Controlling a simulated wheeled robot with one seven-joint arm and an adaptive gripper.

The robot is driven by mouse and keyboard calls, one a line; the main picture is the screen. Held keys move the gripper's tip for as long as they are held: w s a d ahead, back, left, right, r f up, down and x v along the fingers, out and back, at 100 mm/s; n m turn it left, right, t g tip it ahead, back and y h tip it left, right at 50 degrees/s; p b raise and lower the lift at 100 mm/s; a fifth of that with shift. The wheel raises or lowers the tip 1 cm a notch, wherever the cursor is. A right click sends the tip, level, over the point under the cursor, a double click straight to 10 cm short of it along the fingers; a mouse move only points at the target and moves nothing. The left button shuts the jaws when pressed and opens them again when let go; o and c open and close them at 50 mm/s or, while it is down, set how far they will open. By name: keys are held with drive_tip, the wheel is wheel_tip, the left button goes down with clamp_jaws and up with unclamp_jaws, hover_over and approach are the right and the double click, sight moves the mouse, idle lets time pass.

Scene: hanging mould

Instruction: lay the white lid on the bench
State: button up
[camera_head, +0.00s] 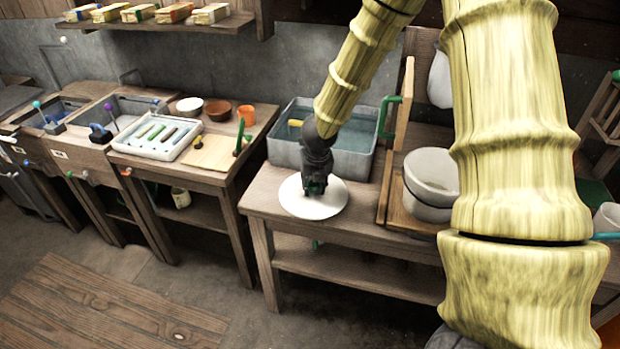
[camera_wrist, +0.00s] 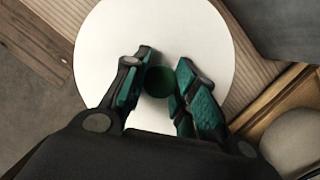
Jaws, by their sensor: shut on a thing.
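The white lid (camera_head: 313,205) is a flat round disc with a dark green knob (camera_wrist: 159,82) at its middle. My gripper (camera_head: 315,190) points down at the lid's centre, with its fingers on either side of the knob, shut on it. In the wrist view my gripper (camera_wrist: 160,78) hides part of the lid (camera_wrist: 160,30). The lid looks level over the front left part of the wooden bench (camera_head: 355,222). I cannot tell whether it touches the bench top or hangs just above it.
A grey water basin (camera_head: 285,153) stands behind the lid. To its right are an upright wooden board (camera_head: 405,105) with a green handle and a pale bucket (camera_head: 430,190). A side table with a white tray (camera_head: 130,142) stands left, across a gap. Bare bench shows around the lid.

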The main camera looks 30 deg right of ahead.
sight(310, 183)
drive_tip(key=w, duration=0.1)
drive_tip(key=w+d, duration=0.1)
drive_tip(key=shift+w+f+p, duration=0.25)
drive_tip(key=shift+w+p, duration=0.1)
drive_tip(key=shift+p, duration=0.05)
drive_tip(key=shift+w+d+p, duration=0.25)
drive_tip(key=shift+w+p, duration=0.15)
drive_tip(key=shift+w, duration=0.4)
drive_tip(key=shift+f, duration=1.85)
drive_tip(key=shift+f, duration=0.2)
drive_tip(key=o, duration=1)
drive_tip(key=shift+o, duration=0.2)
drive_tip(key=shift+r, duration=0.2)
drive_tip(key=v, duration=1.2)
